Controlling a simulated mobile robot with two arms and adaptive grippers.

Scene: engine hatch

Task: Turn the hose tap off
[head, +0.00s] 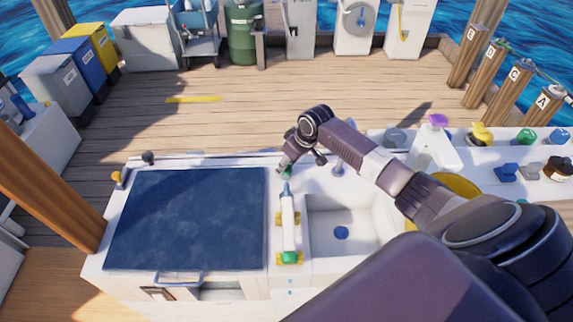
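My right arm comes in from the lower right, and its gripper (290,163) points down at the back edge of the white counter, between the dark blue hatch panel and the sink. A small green part (286,173) shows just under the fingertips; it may be the hose tap, but the gripper hides much of it. I cannot tell whether the fingers touch it or how far apart they are. A grey fitting (338,168), possibly a faucet, stands behind the sink, close to my forearm. My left gripper is not in view.
The hatch panel (185,220) lies flat at left. A white bar (288,222) with yellow brackets and a green end runs beside the sink (325,220). A white counter with coloured fittings (480,134) is at right. Deck behind is mostly clear; bins (60,85) stand left.

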